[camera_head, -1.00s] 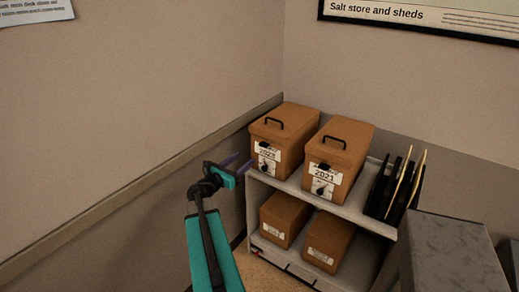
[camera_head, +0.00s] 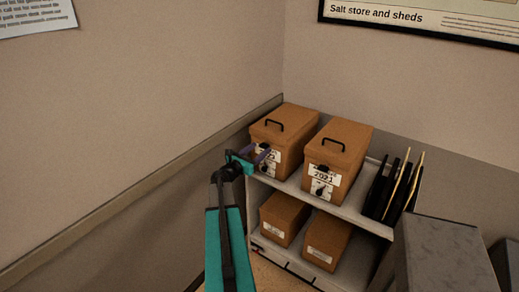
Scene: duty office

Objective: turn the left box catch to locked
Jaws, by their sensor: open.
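The left box (camera_head: 283,135) is brown with a black top handle and a white label on its front. It stands on the top shelf of a grey shelf unit. Its catch (camera_head: 263,169) is a small dark knob low on the label, partly hidden by my gripper. My gripper (camera_head: 264,155) has purple fingers and is open at the box's front, over the label. I cannot tell whether the fingers touch the box or which way the catch is turned.
A second brown box (camera_head: 339,150), labelled 2021, stands close on the right with its own dark knob. Black and tan folders (camera_head: 401,187) stand further right. Two smaller boxes (camera_head: 284,218) sit on the lower shelf. A grey block (camera_head: 446,252) is at front right. The wall is close on the left.

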